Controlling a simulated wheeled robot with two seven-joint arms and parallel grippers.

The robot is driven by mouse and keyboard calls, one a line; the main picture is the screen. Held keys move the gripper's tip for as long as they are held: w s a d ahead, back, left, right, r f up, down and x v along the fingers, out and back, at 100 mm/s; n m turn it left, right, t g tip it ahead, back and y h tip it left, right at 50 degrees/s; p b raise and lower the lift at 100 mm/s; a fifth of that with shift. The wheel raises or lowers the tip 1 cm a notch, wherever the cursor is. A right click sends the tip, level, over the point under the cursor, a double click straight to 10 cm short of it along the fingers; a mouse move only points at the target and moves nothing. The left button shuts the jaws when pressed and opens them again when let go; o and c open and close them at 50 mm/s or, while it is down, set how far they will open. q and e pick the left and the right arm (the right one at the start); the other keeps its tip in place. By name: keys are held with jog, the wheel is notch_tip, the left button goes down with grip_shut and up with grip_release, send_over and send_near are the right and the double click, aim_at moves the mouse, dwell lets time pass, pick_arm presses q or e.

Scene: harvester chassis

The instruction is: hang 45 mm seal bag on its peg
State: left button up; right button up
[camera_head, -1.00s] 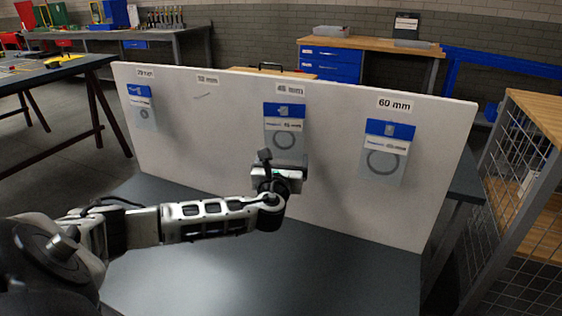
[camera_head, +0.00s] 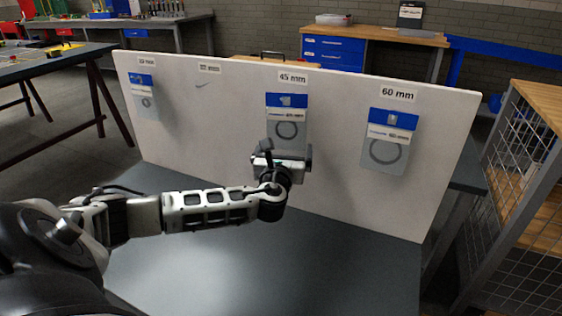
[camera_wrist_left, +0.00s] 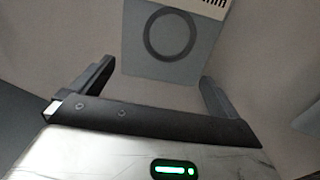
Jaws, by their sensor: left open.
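The 45 mm seal bag (camera_head: 287,131), with a blue header and a dark ring, hangs against the white board under the 45 mm label (camera_head: 293,78). Its peg shows at the header as a small light spot. My left gripper (camera_head: 281,154) is just below the bag, near its lower edge. In the left wrist view, the open left gripper (camera_wrist_left: 157,72) has its fingers apart below the ring of the bag (camera_wrist_left: 171,66). The bag's lower edge reaches toward the gap. I cannot tell contact for sure. My right gripper is not in view.
A 60 mm bag (camera_head: 388,140) hangs to the right and another bag (camera_head: 145,100) at the far left. A bare peg (camera_head: 202,86) shows under the second label. The dark table (camera_head: 330,260) before the board (camera_head: 230,150) is clear.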

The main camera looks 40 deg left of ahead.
pick_arm(q)
jog(key=v, duration=1.5)
jog(key=shift+s+p, duration=0.25)
jog(key=shift+p, duration=0.15)
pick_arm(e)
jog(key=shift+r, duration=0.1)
pick_arm(q)
jog(key=shift+d, duration=0.1)
